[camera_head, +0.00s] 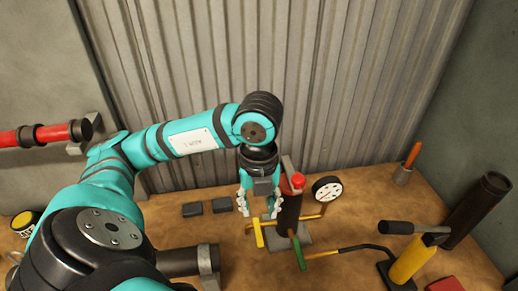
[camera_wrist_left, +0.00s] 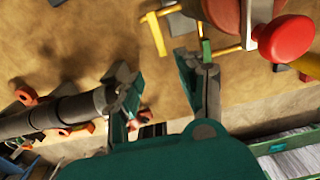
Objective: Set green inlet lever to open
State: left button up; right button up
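The green inlet lever (camera_head: 298,253) hangs off the brass pipework at the foot of a dark upright cylinder (camera_head: 289,212) with a red top (camera_head: 297,181). A yellow lever (camera_head: 258,233) stands to its left. My left gripper (camera_head: 257,211) points down behind the levers, left of the cylinder, with its fingers apart and empty. In the left wrist view, the green lever (camera_wrist_left: 207,50) shows as a short piece close to the right fingertip; I cannot tell whether they touch. The yellow lever (camera_wrist_left: 157,34) lies beyond the fingers. My right gripper is not visible.
A round gauge (camera_head: 327,189) stands right of the cylinder. A yellow hand pump (camera_head: 408,261) with a black handle and a dark upright tube (camera_head: 477,210) are further right. Corrugated metal (camera_head: 330,90) rises behind the bench.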

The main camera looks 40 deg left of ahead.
aim_at(296, 244)
jog(key=k+l, duration=1.15)
jog(key=l, duration=0.2)
